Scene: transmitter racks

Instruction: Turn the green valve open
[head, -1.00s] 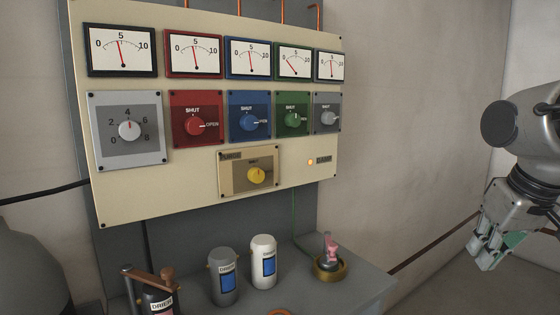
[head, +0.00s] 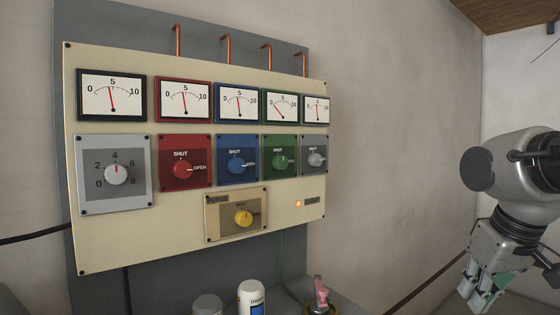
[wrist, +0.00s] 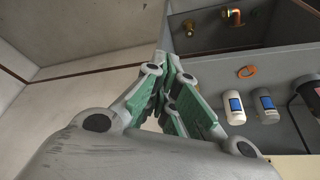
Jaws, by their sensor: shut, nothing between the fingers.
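The green valve (head: 281,162) is a round knob on a green square plate, in the row of valves on the cream panel. Its pale mark seems to point up toward the SHUT label, while the red, blue and grey knobs point right. The green-framed gauge (head: 281,107) above it has its needle low, left of centre. My gripper (head: 482,300) hangs at the far right of the head view, pointing down, well apart from the panel. In the wrist view my gripper (wrist: 172,62) has its green-padded fingers together and empty. The valve does not show there.
A red valve (head: 182,169), blue valve (head: 237,166) and grey valve (head: 316,160) flank the green one. A yellow knob (head: 244,218) sits below. A white canister (wrist: 234,108) and grey canister (wrist: 265,105) stand on the bench. Space between gripper and panel looks clear.

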